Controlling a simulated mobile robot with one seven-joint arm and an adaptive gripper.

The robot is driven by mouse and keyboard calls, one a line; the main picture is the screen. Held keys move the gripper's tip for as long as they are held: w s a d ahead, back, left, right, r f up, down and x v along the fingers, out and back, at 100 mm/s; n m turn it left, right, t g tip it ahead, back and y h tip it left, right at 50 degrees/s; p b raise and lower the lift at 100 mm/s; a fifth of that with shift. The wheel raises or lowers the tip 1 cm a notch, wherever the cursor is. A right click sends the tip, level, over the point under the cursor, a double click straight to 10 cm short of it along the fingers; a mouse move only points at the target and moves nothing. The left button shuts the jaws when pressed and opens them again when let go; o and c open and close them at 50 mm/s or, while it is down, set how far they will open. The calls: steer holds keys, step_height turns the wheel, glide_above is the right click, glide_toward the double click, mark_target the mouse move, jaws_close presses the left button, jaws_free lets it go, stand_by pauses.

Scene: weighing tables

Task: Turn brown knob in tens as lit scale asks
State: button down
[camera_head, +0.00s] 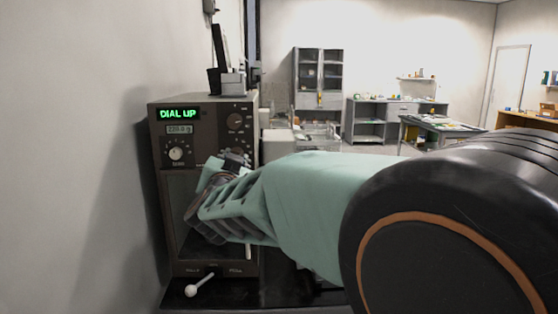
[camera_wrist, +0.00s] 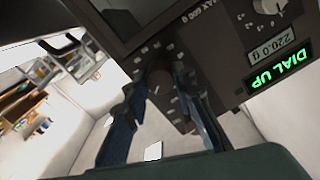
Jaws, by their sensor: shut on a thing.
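The dark brown scale (camera_head: 205,190) stands by the left wall. Its lit green display (camera_head: 178,114) reads "DIAL UP", and the smaller readout (camera_head: 179,129) below it appears to read 220.0 g. The same words show upside down on the display (camera_wrist: 279,68) in the wrist view. My gripper (camera_head: 238,158) is at the right part of the scale's front. In the wrist view my gripper (camera_wrist: 163,88) has its fingers on either side of the brown knob (camera_wrist: 160,78), shut on it. Marks ring this knob. In the head view my gripper largely hides it.
A white-faced knob (camera_head: 176,153) sits left on the panel, and another dark knob (camera_head: 235,120) sits at upper right. A white ball-ended lever (camera_head: 192,290) sticks out below. The left wall (camera_head: 80,150) is close; shelves and tables stand far behind.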

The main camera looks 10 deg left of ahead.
steer(key=c, duration=1.6)
jaws_free()
steer(key=shift+v, duration=3.75)
